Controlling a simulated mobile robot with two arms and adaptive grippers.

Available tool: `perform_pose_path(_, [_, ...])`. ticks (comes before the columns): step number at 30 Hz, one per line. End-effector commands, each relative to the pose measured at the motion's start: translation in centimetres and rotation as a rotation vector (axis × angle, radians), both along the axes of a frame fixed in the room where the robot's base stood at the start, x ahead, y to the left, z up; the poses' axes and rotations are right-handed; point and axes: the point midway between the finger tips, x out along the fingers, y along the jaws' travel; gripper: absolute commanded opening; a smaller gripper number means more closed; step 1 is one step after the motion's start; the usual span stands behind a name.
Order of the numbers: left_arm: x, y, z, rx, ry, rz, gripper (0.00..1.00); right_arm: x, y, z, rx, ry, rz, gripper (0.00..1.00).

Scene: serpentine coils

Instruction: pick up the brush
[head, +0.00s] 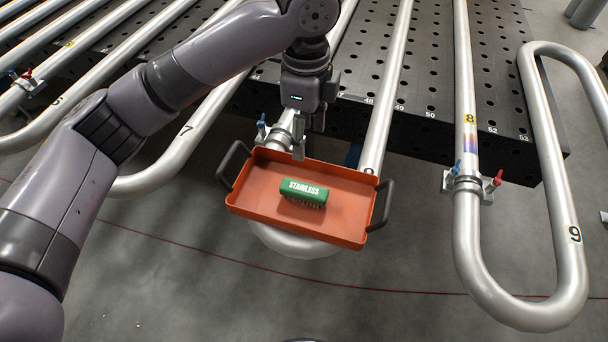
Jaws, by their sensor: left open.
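The brush (303,192) has a green block marked "STAINLESS" and dark bristles pointing down. It lies in an orange tray (250,208) with black handles, near the tray's middle. My left gripper (309,138) is above the tray's back edge, behind the brush and apart from it. Its fingers point down and are open, with nothing seen between them. The fingertips are small and partly dark against the background. My right gripper is not in view.
A black perforated table (435,60) carries several steel pipe coils. A pipe bend (535,315) with a clamp (472,184) stands at the right. Another pipe bend passes under the tray. Grey floor (200,300) is clear in front.

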Motion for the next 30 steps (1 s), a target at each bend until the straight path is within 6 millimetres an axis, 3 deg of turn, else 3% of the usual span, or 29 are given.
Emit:
perform_pose_path(6, [-0.2,0.1,-4.0,0.002,0.006,0.001,0.53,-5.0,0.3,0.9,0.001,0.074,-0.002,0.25])
perform_pose_path(10, [-0.2,0.1,-6.9,0.002,0.006,0.000,0.53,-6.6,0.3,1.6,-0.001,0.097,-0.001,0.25])
perform_pose_path(15, [-0.2,0.0,-10.1,0.000,0.003,0.002,0.53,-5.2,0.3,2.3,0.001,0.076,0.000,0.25])
perform_pose_path(21, [-0.1,0.0,-11.7,-0.001,0.000,0.000,0.53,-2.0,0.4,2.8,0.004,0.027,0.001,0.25])
perform_pose_path(25, [-0.2,0.2,-12.7,0.000,0.003,0.002,0.53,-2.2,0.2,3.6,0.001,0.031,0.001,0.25])
perform_pose_path(30, [-0.2,0.4,-15.4,0.000,0.003,0.001,0.53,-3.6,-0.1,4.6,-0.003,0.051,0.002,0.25])
